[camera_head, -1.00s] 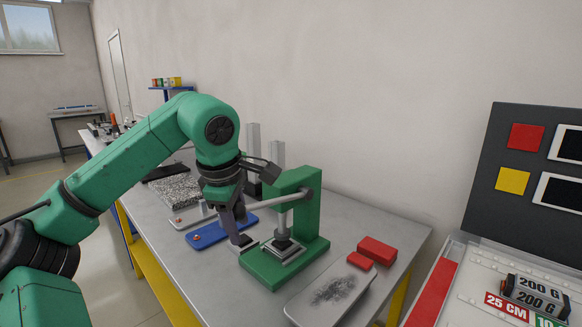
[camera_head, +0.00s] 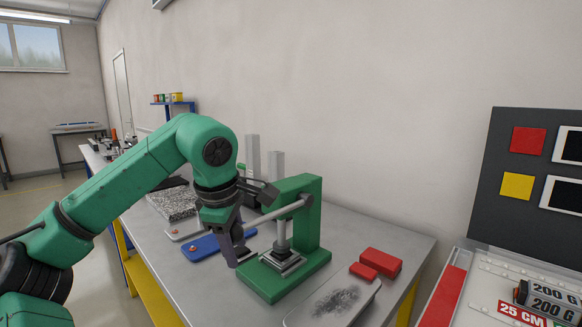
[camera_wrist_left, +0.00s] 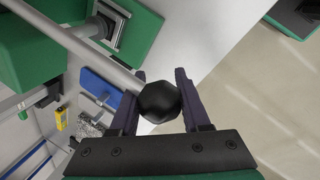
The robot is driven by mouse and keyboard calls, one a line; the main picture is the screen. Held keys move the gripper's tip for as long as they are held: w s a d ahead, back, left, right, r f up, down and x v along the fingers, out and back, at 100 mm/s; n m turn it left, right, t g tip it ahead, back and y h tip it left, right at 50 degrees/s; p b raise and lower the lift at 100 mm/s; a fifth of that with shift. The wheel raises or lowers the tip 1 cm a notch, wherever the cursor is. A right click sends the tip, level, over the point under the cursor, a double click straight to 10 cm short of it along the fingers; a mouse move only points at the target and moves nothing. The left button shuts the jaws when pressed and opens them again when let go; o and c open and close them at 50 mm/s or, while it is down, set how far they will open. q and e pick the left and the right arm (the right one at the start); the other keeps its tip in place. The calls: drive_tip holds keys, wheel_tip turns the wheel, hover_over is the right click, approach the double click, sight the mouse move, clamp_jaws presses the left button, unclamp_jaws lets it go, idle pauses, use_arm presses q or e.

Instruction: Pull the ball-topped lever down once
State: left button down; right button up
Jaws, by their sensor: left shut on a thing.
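The green lever press (camera_head: 308,215) stands on the grey workbench, with a grey lever rod (camera_head: 282,211) slanting down to the left from its top. The black ball (camera_wrist_left: 159,101) at the rod's end sits between the two fingers of my left gripper (camera_wrist_left: 160,84) in the wrist view. My left gripper (camera_head: 240,256) is shut on the ball, just left of the press; its wrist and fingers hide the ball in the head view. The press's ram (camera_head: 282,236) stands above a small square plate on the base. My right gripper is not in view.
A blue plate (camera_head: 207,246) lies left of the press. A grey tray with dark filings (camera_head: 335,301) and red blocks (camera_head: 381,262) lie to the right. Grey upright posts (camera_head: 253,155) stand behind. A dark panel (camera_head: 500,160) rises at far right.

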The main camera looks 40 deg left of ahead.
use_arm(q)
drive_tip(key=shift+f+b, duration=1.25)
drive_tip(key=shift+f, duration=0.45)
drive_tip(key=shift+c, duration=1.8)
unclamp_jaws()
drive_tip(key=shift+r, duration=0.2)
drive_tip(key=shift+o, duration=0.4)
drive_tip(key=shift+r, duration=0.2)
